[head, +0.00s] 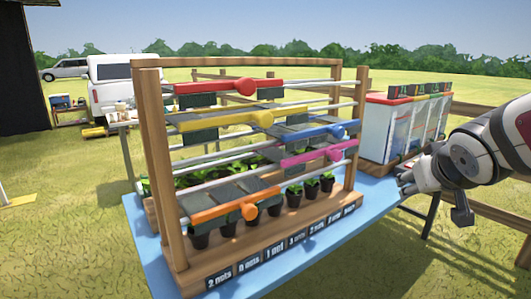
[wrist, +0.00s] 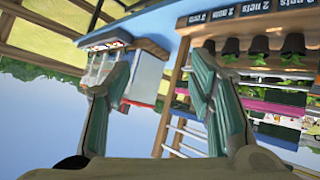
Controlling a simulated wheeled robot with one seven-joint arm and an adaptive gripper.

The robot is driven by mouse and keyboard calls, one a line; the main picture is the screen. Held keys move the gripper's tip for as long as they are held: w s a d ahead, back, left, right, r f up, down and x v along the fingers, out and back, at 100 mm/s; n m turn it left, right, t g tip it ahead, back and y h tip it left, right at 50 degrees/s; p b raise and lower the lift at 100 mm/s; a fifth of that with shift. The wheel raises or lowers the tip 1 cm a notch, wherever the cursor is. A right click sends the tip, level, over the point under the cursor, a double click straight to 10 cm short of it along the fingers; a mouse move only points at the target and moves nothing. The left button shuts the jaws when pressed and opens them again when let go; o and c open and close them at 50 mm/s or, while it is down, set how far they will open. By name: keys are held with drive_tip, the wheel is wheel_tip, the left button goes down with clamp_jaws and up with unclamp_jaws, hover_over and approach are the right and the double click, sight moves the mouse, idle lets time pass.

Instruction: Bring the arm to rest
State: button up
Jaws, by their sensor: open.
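My gripper (head: 408,182) is at the right of the head view, at the end of my white and dark arm. It hangs over the right end of the blue table (head: 375,195), in front of the white dispenser box. In the wrist view its two fingers (wrist: 155,95) stand well apart, with nothing between them. The wrist picture is turned over, with the sky at the bottom.
A wooden rack (head: 150,150) with coloured sliding bars and a row of potted seedlings (head: 293,194) stands on the table left of my gripper. A white box (head: 390,128) with clear fronts stands behind it. Grass and a wooden fence (head: 490,212) lie beyond.

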drive_tip(key=s+a+f+g+y, duration=0.1)
drive_tip(key=s+a+f+g, duration=0.2)
drive_tip(key=s, duration=0.7)
drive_tip(key=s+a+f+g+y, duration=0.1)
drive_tip(key=s+a+f+g, duration=0.3)
drive_tip(key=s, duration=0.7)
drive_tip(key=s+a+g+y, duration=0.15)
drive_tip(key=s+a, duration=0.35)
drive_tip(key=s, duration=0.5)
wheel_tip(320, 180, up, 16)
drive_tip(key=t+p, duration=0.2)
drive_tip(key=p, duration=1.3)
drive_tip(key=shift+w+r+t, duration=0.15)
drive_tip(key=shift+r+t, duration=0.05)
drive_tip(key=shift+t, duration=0.15)
